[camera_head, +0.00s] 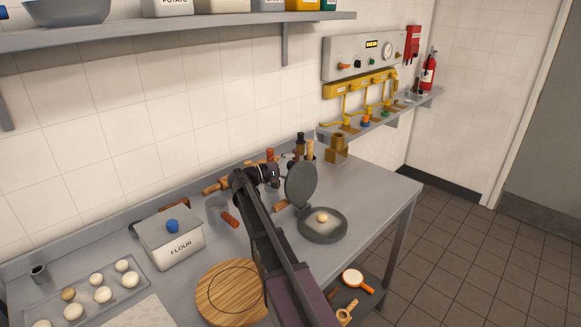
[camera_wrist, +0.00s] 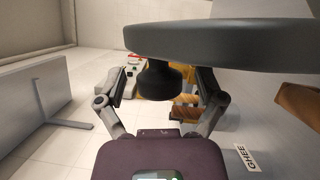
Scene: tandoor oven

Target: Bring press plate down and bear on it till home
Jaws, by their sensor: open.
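The press stands on the steel table, its round dark grey press plate (camera_head: 301,186) raised nearly upright on the far side of its base (camera_head: 335,226). A pale dough ball (camera_head: 322,217) rests on the base. My gripper (camera_head: 275,175) is beside the raised plate, at its back left. In the wrist view the plate (camera_wrist: 235,45) spans the top as a thick grey disc. A dark knob (camera_wrist: 157,82) under it sits between the open fingers of my gripper (camera_wrist: 158,76). I cannot tell whether either finger touches the knob.
A flour box (camera_head: 168,238), a dough-ball tray (camera_head: 60,298) and a round wooden board (camera_head: 232,292) lie left of my arm. Utensils and a brass block (camera_head: 336,149) stand behind the press. A shelf (camera_head: 180,32) runs above.

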